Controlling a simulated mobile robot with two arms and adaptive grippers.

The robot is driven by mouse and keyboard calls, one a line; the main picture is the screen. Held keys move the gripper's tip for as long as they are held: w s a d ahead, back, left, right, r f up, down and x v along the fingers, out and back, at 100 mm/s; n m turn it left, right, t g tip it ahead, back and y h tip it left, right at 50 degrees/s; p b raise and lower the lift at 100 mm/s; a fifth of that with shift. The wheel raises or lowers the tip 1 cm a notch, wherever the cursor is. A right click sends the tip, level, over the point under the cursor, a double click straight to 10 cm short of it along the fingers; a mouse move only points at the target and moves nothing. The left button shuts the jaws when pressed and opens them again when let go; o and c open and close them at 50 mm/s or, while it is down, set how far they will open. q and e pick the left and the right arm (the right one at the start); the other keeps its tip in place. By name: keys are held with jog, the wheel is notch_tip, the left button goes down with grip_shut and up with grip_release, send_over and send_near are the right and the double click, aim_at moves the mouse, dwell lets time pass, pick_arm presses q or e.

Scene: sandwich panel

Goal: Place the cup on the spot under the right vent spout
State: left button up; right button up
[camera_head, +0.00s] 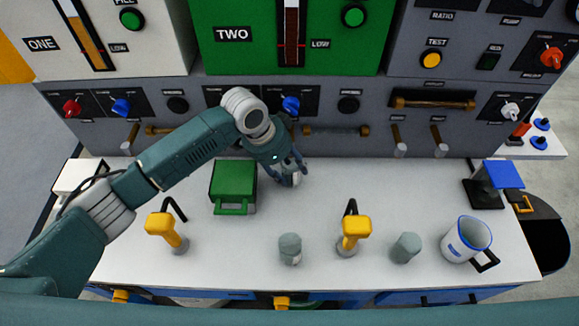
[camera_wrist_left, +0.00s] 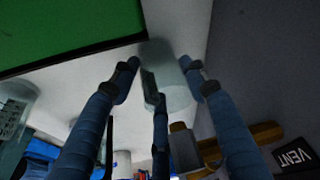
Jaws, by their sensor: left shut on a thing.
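My left gripper (camera_head: 292,171) is at the back of the white counter, close to the grey panel wall and right of the green box. It is shut on a pale grey cup (camera_head: 290,181), mostly hidden by the fingers. In the left wrist view the cup (camera_wrist_left: 175,78) is between the fingers (camera_wrist_left: 162,85). I cannot tell whether it touches the counter. Pale downward spouts with brown tops hang from the panel, two of them at the right (camera_head: 400,143) (camera_head: 439,143). A VENT label (camera_wrist_left: 293,158) shows in the left wrist view. The right gripper is not in view.
A green box with a handle (camera_head: 232,183) is left of the gripper. Two yellow-topped levers (camera_head: 161,226) (camera_head: 355,229), two grey cylinders (camera_head: 290,249) (camera_head: 406,248) and a white mug (camera_head: 468,235) stand nearer the front. The counter between gripper and blue-topped stand (camera_head: 497,177) is clear.

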pick_arm(q)
jog(key=shift+f, duration=0.1)
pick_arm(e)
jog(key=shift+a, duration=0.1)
pick_arm(q)
jog(key=o, duration=1)
jog(key=shift+o, duration=0.9)
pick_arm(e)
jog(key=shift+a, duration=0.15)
pick_arm(q)
jog(key=v, duration=1.2)
jog(key=shift+b, duration=0.3)
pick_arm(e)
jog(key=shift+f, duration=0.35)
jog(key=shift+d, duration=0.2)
